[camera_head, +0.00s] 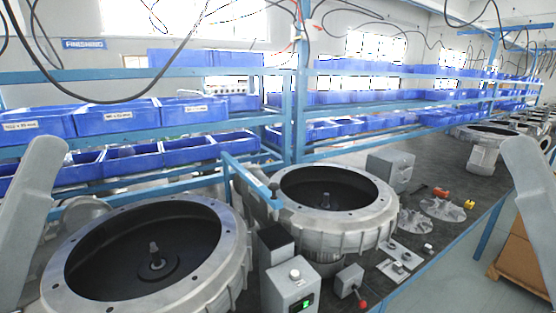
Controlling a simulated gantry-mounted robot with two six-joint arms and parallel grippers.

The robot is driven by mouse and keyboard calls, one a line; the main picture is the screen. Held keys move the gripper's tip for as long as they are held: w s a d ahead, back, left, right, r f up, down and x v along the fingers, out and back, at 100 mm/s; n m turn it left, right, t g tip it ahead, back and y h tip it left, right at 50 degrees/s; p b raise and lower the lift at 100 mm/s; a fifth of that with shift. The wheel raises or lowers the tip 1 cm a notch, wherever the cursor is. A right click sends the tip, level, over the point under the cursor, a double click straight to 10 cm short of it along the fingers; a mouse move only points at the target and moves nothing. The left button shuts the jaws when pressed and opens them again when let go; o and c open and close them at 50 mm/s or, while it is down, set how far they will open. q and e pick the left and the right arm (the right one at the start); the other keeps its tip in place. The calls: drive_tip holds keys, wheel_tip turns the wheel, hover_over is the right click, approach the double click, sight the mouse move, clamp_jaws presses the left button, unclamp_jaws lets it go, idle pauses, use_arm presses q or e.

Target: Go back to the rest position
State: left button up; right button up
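A light grey part of my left arm rises at the left edge of the head view, and a similar part of my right arm stands at the right edge. Both are cut off by the picture's borders. No gripper fingers show on either side, so both grippers are out of view. The two arm parts are wide apart, with the bench between them. Neither arm part visibly holds anything.
Two round blower housings, one front left (70,245) and one mid-bench (372,221), stand open on the bench (440,205). A grey control box (291,288) with a green display stands between them. Blue bins (118,117) fill the racks behind. Small metal parts (443,209) lie at right.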

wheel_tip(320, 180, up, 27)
drive_tip(key=p, duration=2.3)
drive_tip(key=shift+p, duration=0.4)
